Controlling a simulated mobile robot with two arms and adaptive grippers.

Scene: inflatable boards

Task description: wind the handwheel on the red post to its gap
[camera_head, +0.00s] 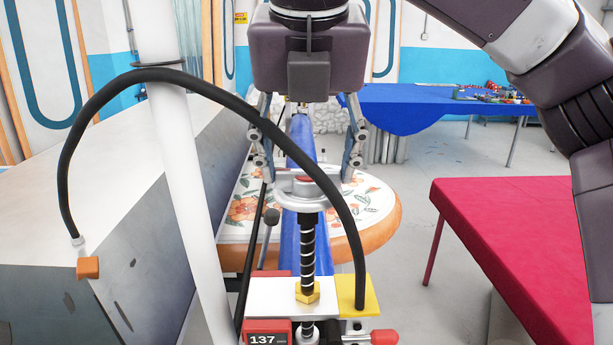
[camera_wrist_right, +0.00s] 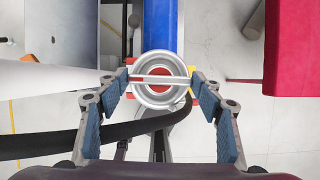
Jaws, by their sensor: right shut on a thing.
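The handwheel is a pale metal ring with a crossbar and a red centre; it shows in the head view (camera_head: 291,186) and the wrist view (camera_wrist_right: 145,92). It sits on top of an upright threaded screw (camera_head: 307,245) with a brass nut (camera_head: 307,292) at its foot. My right gripper (camera_head: 307,176) points down over the wheel. Its fingers are shut on the wheel from both sides, as the right wrist view (camera_wrist_right: 159,78) also shows. A red display (camera_head: 267,333) below reads 137. No red post shows clearly. My left gripper is not in view.
A black hose (camera_head: 235,103) arches in front of the wheel to a yellow block (camera_head: 354,291). A white pole (camera_head: 188,170) stands left. A round floral board (camera_head: 376,212) and blue beam (camera_head: 299,140) lie behind. A red table (camera_head: 530,245) is right.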

